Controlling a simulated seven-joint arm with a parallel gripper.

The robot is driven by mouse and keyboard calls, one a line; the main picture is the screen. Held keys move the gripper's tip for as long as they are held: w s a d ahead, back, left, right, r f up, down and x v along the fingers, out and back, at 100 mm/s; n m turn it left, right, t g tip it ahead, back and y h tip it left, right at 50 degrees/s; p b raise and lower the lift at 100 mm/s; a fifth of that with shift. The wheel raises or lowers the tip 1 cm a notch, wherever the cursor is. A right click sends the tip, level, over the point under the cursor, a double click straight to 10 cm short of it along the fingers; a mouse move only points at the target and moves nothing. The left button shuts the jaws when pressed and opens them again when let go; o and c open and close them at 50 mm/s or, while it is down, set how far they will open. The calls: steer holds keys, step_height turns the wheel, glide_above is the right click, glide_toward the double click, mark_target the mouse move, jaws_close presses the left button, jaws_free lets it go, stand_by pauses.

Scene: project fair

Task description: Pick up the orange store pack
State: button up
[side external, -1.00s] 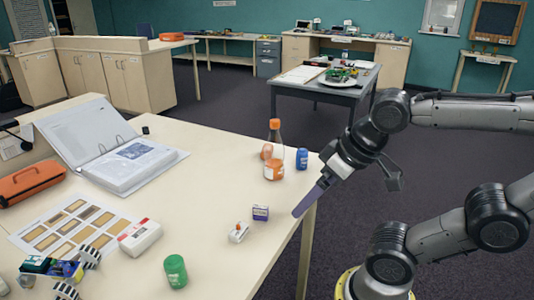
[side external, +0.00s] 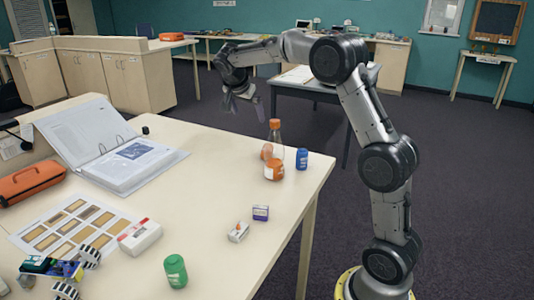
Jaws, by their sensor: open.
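A small white pack with an orange mark (side external: 238,231) lies near the table's right edge, beside a small purple-and-white box (side external: 260,213). A squat orange jar (side external: 273,171) with a pale lid or band stands farther back, in front of a clear orange-capped bottle (side external: 275,132). I cannot tell from the labels which one is the orange store pack. My gripper (side external: 243,106) is open and empty, pointing down. It is in the air near the table's far edge, behind and left of the clear bottle, touching nothing.
A blue bottle (side external: 302,159) stands right of the orange jar. A green jar (side external: 175,271), a white box (side external: 140,237), an open binder (side external: 130,165) and an orange case (side external: 32,183) are also on the table. The tabletop between the binder and the jars is clear.

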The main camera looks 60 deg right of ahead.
steer(key=shift+g, duration=0.8)
steer(key=x, duration=1.7)
steer(key=shift+w+a+f, duration=0.1)
steer(key=shift+a+f, duration=0.1)
steer(key=shift+a, duration=0.2)
steer(key=shift+x, duration=2.9)
jaws_close()
